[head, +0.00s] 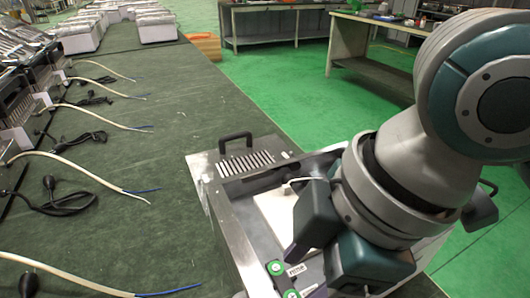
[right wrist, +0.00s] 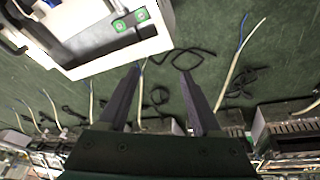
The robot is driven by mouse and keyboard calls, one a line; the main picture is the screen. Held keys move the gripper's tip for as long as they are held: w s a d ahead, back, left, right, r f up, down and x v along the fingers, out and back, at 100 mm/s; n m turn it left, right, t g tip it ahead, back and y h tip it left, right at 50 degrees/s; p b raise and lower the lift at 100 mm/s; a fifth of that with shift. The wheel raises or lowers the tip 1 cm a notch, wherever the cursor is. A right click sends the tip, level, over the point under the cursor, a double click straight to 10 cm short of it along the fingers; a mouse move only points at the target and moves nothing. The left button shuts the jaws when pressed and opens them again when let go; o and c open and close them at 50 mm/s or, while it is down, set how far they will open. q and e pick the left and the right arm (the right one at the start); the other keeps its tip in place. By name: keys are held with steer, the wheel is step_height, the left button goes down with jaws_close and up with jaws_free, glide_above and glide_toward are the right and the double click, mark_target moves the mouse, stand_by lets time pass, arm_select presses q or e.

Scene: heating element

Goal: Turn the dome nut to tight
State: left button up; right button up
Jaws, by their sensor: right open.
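The heating element unit is an open metal box (head: 225,228) on the green table, with a slotted plate and a black handle at its far end. Its corner with two green-ringed terminals (right wrist: 132,21) shows at the top of the right wrist view. I cannot make out the dome nut in either view; my right arm covers much of the box in the head view. My right gripper (right wrist: 160,72) is open, with nothing between its fingers. In the head view it is over the box, mostly hidden behind its own wrist. My left gripper is in neither view.
The green table (head: 150,85) carries several pale cables with blue ends (head: 90,172) and black plugs (head: 52,190) along the left. White boxes (head: 155,28) stand at the far end. The table strip left of the box is mostly clear.

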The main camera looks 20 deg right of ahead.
steer(key=w+d+f+n+g+h+b, duration=0.1)
steer(key=w+d+f+n+b, duration=0.2)
steer(key=d+b, duration=0.25)
steer(key=w+d+f+n+g+h+b, duration=0.1)
steer(key=w+d+f+n+h+b, duration=0.1)
steer(key=w+d+f+n+b, duration=0.25)
steer(key=shift+m, duration=0.85)
steer(key=f+b, duration=0.1)
steer(key=f, duration=0.1)
steer(key=f+b, duration=0.1)
steer(key=f, duration=0.2)
steer(key=d+f+b, duration=0.1)
steer(key=f, duration=0.1)
steer(key=shift+s+d+f, duration=0.1)
steer(key=shift+s+f, duration=0.15)
steer(key=shift+s, duration=0.15)
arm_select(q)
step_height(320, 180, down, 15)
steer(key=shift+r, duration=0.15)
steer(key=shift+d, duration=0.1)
arm_select(e)
steer(key=shift+c, duration=0.4)
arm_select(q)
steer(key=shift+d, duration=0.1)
arm_select(e)
jaws_close()
